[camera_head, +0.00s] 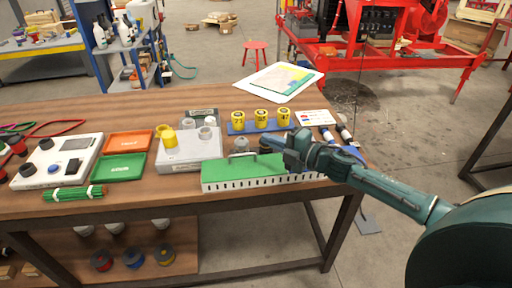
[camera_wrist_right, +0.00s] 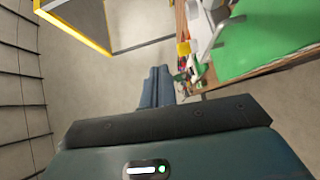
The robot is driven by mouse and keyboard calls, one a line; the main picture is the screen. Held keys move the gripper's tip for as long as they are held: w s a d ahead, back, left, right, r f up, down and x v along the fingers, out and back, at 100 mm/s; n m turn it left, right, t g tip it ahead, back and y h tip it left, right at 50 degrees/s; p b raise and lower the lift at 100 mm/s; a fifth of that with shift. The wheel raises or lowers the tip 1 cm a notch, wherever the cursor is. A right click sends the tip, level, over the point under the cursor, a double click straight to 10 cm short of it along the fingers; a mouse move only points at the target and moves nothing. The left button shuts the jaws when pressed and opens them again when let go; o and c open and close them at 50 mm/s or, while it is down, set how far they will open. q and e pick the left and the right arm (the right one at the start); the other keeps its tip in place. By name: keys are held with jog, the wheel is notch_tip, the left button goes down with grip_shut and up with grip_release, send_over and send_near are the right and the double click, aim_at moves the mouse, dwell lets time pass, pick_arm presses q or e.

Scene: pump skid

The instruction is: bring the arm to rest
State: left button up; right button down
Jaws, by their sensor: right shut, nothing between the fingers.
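My right arm comes in from the right in the head view. Its gripper (camera_head: 268,146) is above the green lid of a long white slotted box (camera_head: 232,174) near the table's front edge. In the right wrist view the two fingers (camera_wrist_right: 157,88) lie side by side, shut, with nothing between them. The green lid (camera_wrist_right: 262,38) shows at the upper right there, apart from the fingers. My left gripper is not in view.
The wooden table (camera_head: 160,100) carries green and orange trays (camera_head: 122,167), a grey box (camera_head: 190,155), and yellow cylinders (camera_head: 261,118) on a blue strip. A red skid frame (camera_head: 400,65) stands behind. The floor right of the table is open.

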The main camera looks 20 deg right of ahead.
jog(key=s+a+f+m+g+h, duration=0.1)
jog(key=s+a+f+m, duration=0.4)
jog(key=s, duration=0.3)
jog(key=s+a+f+m+g+h, duration=0.2)
jog(key=s+a+f+m, duration=0.3)
jog(key=s+f+m, duration=0.2)
jog(key=s+a+f+m+g+h, duration=0.1)
jog(key=s+a+f+m+h, duration=0.1)
jog(key=s+a+f+m, duration=0.3)
jog(key=s+f+m, duration=0.1)
jog(key=s+m, duration=0.2)
jog(key=s, duration=0.3)
jog(key=shift+s+f, duration=0.15)
jog(key=shift+f, duration=0.25)
jog(key=shift+a, duration=0.15)
